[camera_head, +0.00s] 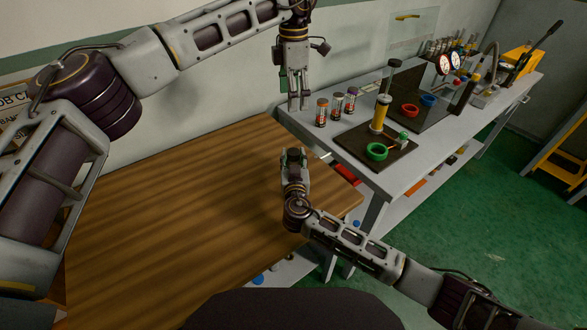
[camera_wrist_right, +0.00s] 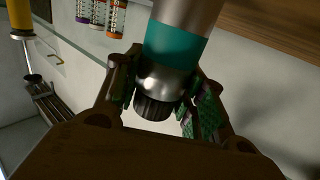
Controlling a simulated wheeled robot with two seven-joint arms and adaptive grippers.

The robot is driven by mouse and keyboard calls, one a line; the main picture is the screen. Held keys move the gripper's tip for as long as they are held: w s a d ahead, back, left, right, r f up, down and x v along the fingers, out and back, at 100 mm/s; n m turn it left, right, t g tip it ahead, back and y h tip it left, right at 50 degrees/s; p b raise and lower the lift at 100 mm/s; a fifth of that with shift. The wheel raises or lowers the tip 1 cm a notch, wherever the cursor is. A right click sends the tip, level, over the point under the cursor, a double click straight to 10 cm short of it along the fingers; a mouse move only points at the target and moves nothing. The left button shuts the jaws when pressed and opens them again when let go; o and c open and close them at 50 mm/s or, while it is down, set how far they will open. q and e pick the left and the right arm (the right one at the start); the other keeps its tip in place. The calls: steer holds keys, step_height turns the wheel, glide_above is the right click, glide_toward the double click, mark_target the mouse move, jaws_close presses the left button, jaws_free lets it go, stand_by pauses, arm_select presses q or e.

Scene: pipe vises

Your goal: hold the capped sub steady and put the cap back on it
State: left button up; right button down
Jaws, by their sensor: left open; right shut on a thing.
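My right gripper (camera_head: 293,157) is over the far right part of the wooden table, its fingers closed. In the right wrist view it is shut on the sub (camera_wrist_right: 176,46), a metal cylinder with a teal band and a dark knurled end. The green finger pads grip it near that end. I cannot tell whether the knurled part is the cap; no separate cap is clearly seen. In the head view the held sub hardly shows between the fingers. My left gripper (camera_head: 294,102) is open and empty, pointing down, above and apart from the right gripper.
The wooden table (camera_head: 170,200) is bare. On the grey bench (camera_head: 395,180) stand several small orange- and purple-topped cylinders (camera_head: 321,112), a dark board with a green ring (camera_head: 376,151) and a yellow column (camera_head: 380,113), a red ring (camera_head: 410,110) and gauges (camera_head: 443,65).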

stand_by(0.3)
steer(key=c, duration=0.8)
jaws_free()
steer(key=shift+s, duration=0.2)
steer(key=shift+s+d+r, duration=0.15)
steer(key=shift+s, duration=2.75)
steer(key=shift+s+d+r, duration=0.1)
steer(key=shift+s+r, duration=0.05)
steer(key=shift+s, duration=2.75)
